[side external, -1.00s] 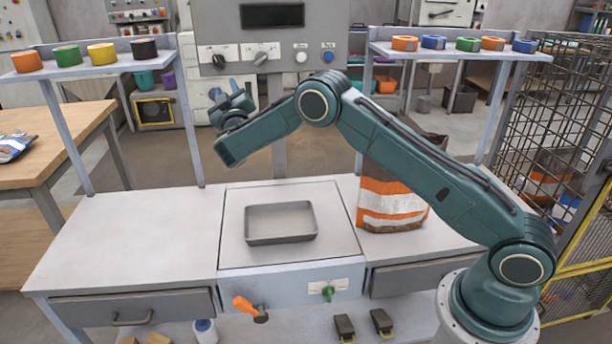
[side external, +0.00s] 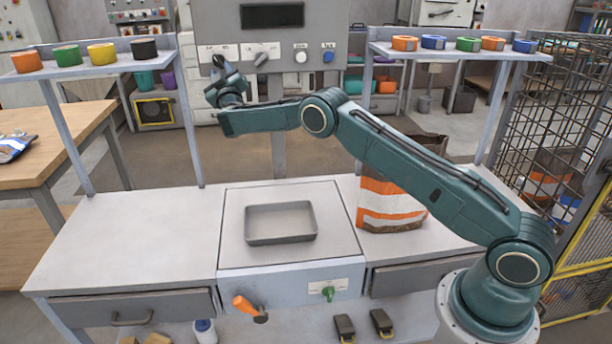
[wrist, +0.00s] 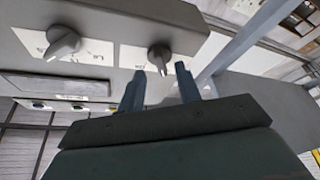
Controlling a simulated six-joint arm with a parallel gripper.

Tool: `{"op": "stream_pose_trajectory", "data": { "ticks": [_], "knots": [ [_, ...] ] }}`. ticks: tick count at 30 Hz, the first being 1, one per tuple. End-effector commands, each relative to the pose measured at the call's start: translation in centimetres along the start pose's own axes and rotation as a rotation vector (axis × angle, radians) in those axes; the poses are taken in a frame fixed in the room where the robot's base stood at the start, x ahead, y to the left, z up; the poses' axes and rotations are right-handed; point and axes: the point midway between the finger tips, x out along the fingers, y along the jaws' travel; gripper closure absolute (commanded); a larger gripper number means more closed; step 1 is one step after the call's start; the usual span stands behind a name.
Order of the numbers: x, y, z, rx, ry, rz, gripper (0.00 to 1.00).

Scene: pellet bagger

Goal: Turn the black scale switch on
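The black scale switch (wrist: 159,56) is a dark rotary knob on a white label plate of the grey panel (side external: 230,22). In the wrist view it sits just beyond my fingertips, between their lines. My gripper (wrist: 160,71) is open, with a clear gap between its two fingers and nothing held. I cannot tell whether the fingers touch the knob. In the side external view my gripper (side external: 222,78) is raised in front of the panel's left end and hides the switch. The knob's label is too small to read.
A grey knob (side external: 262,58) sits right of the black switch, then a white button (side external: 300,57) and a blue button (side external: 328,56). A shelf with tape rolls (side external: 102,54) stands close left. A tray (side external: 281,238) and an orange-white bag (side external: 388,207) are on the bench below.

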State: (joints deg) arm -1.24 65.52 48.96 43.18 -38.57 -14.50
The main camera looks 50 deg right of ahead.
Motion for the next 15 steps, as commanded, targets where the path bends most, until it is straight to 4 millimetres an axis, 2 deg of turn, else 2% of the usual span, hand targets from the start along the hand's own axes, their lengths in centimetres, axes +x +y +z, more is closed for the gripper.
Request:
{"op": "stream_pose_trajectory", "data": {
  "ticks": [15],
  "knots": [
    [2.4,0.0,0.0,-0.001,0.0,0.001,0.66]
  ]
}}
